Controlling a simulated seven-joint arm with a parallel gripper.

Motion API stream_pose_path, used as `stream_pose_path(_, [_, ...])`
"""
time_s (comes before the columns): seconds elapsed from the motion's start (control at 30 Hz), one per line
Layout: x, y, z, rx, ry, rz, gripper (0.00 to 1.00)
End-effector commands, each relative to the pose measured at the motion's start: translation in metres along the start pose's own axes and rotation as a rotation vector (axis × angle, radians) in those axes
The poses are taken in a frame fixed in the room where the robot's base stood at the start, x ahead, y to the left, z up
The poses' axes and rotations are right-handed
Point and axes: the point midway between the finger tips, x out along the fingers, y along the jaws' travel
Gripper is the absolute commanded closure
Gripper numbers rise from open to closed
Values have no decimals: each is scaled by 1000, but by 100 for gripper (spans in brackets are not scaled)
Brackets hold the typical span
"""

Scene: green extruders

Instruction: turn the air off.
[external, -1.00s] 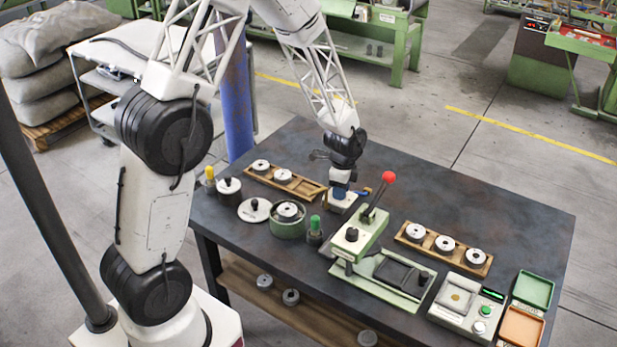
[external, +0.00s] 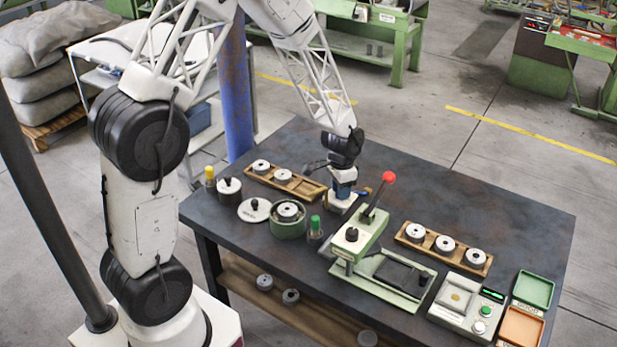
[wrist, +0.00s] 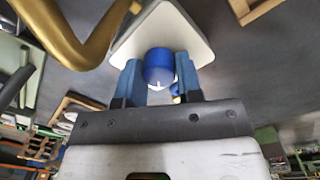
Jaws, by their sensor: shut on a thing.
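A blue round knob (wrist: 158,64) stands on a pale block (wrist: 190,35) in the wrist view. The two blue fingers of my gripper (wrist: 158,82) are on either side of the knob and shut on it. In the external view my gripper (external: 343,190) points down at the pale block (external: 336,208) near the table's back edge. There my fingers hide most of the knob. A brass-coloured pipe (wrist: 95,55) curves past the block in the wrist view. Any marking on the knob cannot be read.
A green press (external: 352,240) with a red-balled lever (external: 388,177) stands close to the right of my gripper. A wooden tray of metal rings (external: 300,188) lies to its left, and another wooden tray (external: 462,262) farther right. The back right of the dark table (external: 500,215) is clear.

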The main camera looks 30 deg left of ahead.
Motion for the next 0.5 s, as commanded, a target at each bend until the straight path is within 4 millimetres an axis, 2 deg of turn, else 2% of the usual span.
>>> stream_pose_path(0.5, [-1, 0, 0, -484, 24, 0, 91])
